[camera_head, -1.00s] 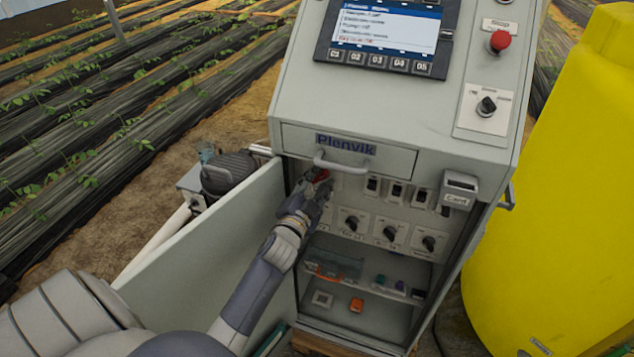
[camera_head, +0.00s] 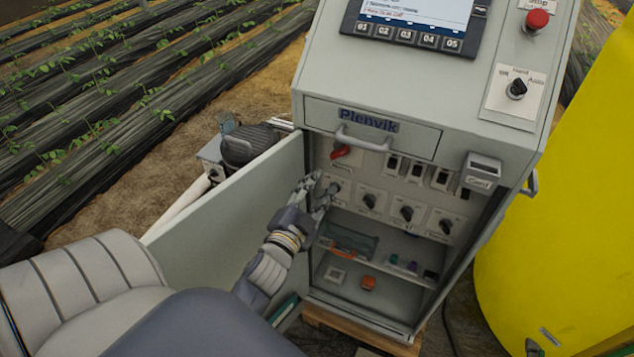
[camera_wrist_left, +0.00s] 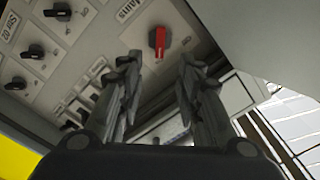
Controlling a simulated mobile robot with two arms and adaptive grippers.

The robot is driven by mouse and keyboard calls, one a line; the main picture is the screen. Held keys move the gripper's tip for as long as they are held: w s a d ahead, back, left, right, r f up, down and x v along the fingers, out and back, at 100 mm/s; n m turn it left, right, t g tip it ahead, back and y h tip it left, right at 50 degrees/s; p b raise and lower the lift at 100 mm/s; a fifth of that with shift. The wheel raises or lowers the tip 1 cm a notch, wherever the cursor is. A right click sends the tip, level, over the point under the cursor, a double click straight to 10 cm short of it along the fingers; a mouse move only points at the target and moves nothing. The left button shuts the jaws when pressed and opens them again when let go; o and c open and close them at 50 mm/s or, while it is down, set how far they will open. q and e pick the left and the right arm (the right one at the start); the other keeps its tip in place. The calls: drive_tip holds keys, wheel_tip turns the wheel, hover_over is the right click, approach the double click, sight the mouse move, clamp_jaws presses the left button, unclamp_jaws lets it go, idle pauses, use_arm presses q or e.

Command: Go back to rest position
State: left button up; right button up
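My left gripper (camera_head: 322,190) is in front of the open cabinet's switch panel, just below the red mains handle (camera_head: 341,152). In the left wrist view its two fingers (camera_wrist_left: 160,95) are spread apart with nothing between them. The red and black mains switch (camera_wrist_left: 158,40) shows beyond the fingertips, clear of them. The control cabinet (camera_head: 415,115) stands with its door (camera_head: 225,200) swung open to the left. My right gripper is in no view.
A drawer handle (camera_head: 362,142) sticks out above the panel. Several black knobs (camera_head: 407,213) line the panel, above a shelf with small items. A yellow tank (camera_head: 560,230) stands at the right. A pump (camera_head: 245,146) sits behind the door.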

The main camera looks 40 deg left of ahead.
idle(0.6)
use_arm(q)
drive_tip(key=s+d+f+n+g+h, duration=0.1)
drive_tip(key=s+d+f+g, duration=0.25)
drive_tip(key=f, duration=0.85)
drive_tip(key=s+d+f+n+g+h, duration=0.1)
drive_tip(key=s+d+f+g, duration=0.2)
drive_tip(key=f, duration=1)
drive_tip(key=s+d+f+n+g+h, duration=0.1)
drive_tip(key=s+d+f+g, duration=0.3)
drive_tip(key=f, duration=0.8)
drive_tip(key=s+f+g, duration=0.2)
drive_tip(key=s+f, duration=0.3)
drive_tip(key=s, duration=0.5)
drive_tip(key=s+f+g, duration=0.2)
drive_tip(key=s+f, duration=0.4)
drive_tip(key=s, duration=0.4)
drive_tip(key=s+f+n+g+h, duration=0.1)
drive_tip(key=s+f+g, duration=0.1)
drive_tip(key=s+f, duration=0.4)
drive_tip(key=s, duration=0.3)
drive_tip(key=shift+s+d, duration=0.25)
drive_tip(key=shift+s, duration=0.15)
drive_tip(key=shift+w, duration=0.1)
drive_tip(key=shift+c, duration=0.6)
